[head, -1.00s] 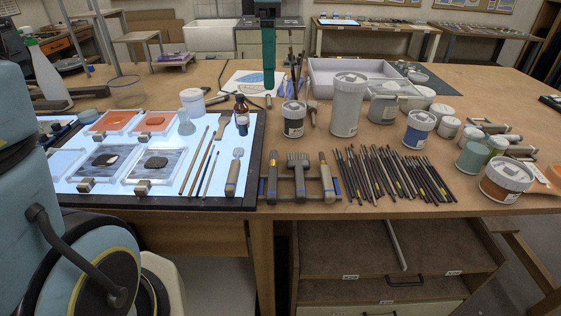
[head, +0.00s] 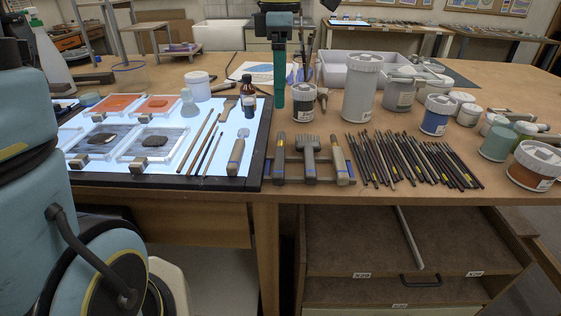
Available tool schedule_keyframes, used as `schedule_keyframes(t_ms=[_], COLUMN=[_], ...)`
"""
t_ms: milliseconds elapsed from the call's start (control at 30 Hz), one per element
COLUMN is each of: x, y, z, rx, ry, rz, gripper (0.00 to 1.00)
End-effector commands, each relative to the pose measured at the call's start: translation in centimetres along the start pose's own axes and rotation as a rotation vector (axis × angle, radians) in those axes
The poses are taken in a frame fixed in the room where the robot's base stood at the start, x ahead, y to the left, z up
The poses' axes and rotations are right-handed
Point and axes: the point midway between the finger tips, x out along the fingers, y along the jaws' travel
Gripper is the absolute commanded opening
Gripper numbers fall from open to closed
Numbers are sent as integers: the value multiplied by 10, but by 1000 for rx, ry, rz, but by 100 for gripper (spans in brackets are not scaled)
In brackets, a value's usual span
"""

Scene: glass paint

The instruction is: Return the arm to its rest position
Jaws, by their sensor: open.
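My gripper (head: 279,100) hangs from the top edge of the head view, pointing down. A long teal finger shows below the dark wrist. It is seen edge-on, so a second finger is hidden or overlaps it. Nothing shows held at the tip. The gripper is open, in front of the back of the workbench, just left of the dark labelled jar (head: 304,103) in the picture. My blue-grey body parts fill the left edge.
A lit panel (head: 257,140) on the left bears framed pieces and brushes. A tool rack (head: 266,170), several loose brushes (head: 405,160), a tall white jar (head: 361,88) and paint pots crowd the bench. A white tray (head: 335,68) lies behind. A drawer (head: 345,240) below stands open.

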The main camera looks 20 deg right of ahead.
Motion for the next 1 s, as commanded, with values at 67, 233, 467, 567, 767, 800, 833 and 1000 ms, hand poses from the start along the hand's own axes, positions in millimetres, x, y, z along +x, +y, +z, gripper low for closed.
schedule_keyframes(t_ms=[67,233,467,567,767,800,833,1000], x=[0,-1,-1,-1,-1,-1,-1,-5], y=[0,0,0,0,0,0,0,0], z=[0,0,0,0,0,0,0,0], rx=[0,0,0,0,0,0,0,0], ry=[0,0,0,0,0,0,0,0], rz=[0,0,0,0,0,0,0,1], gripper=[100,100,100,100,100,100,100,100])
